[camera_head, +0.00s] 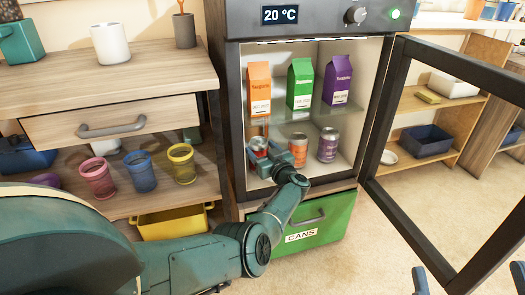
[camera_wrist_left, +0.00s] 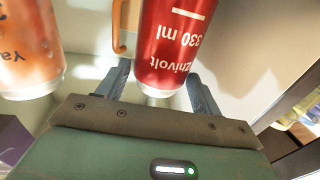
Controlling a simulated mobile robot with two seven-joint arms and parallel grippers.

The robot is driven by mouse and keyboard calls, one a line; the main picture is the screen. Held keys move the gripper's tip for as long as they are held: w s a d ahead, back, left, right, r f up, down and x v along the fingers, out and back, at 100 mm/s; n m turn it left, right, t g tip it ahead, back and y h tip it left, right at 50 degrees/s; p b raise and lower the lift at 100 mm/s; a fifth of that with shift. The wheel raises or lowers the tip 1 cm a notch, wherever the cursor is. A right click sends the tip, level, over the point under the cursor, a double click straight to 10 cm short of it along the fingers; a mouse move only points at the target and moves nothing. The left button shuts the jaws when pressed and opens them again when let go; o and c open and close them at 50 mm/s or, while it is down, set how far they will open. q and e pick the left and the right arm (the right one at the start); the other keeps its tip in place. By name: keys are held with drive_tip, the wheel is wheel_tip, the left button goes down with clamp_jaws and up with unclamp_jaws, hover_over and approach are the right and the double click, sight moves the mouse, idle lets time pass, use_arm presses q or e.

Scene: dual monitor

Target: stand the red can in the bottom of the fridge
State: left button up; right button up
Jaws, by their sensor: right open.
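The red can (camera_head: 259,144) is in the bottom of the open fridge (camera_head: 235,110), at the left, partly hidden by my left gripper (camera_head: 262,158). In the left wrist view the red can (camera_wrist_left: 172,45) is between the two fingers of my left gripper (camera_wrist_left: 160,85), which look close against its sides. I cannot tell whether its base touches the fridge floor. My right gripper (camera_head: 468,277) shows only as two widely spaced fingertips at the lower right edge, open and empty.
An orange can (camera_head: 298,149) and a purple can (camera_head: 327,146) stand to the right of the red can. Three cartons stand on the shelf above. The glass door (camera_head: 398,85) is open to the right. A green drawer marked CANS (camera_head: 318,222) is below.

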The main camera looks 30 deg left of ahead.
use_arm(q)
drive_tip(key=shift+o, duration=1.4)
drive_tip(key=shift+r, duration=0.1)
drive_tip(key=shift+d+r+p, duration=0.1)
drive_tip(key=shift+r+p, duration=0.1)
drive_tip(key=shift+p, duration=0.1)
drive_tip(key=p+v, duration=0.2)
drive_tip(key=v, duration=0.1)
drive_tip(key=p+v, duration=0.3)
drive_tip(key=v, duration=0.6)
use_arm(e)
drive_tip(key=shift+s+d+f+m+g+h, duration=0.1)
drive_tip(key=shift+s+f+m+g+h, duration=0.15)
drive_tip(key=shift+f+g+h, duration=0.35)
drive_tip(key=shift+s+d+f+m+g+h, duration=0.1)
drive_tip(key=shift+s+f+m+g+h, duration=0.2)
drive_tip(key=shift+f+h, duration=0.35)
use_arm(q)
drive_tip(key=shift+f, duration=0.1)
use_arm(e)
drive_tip(key=shift+f, duration=0.1)
use_arm(q)
drive_tip(key=shift+s, duration=0.1)
use_arm(e)
drive_tip(key=shift+y, duration=0.25)
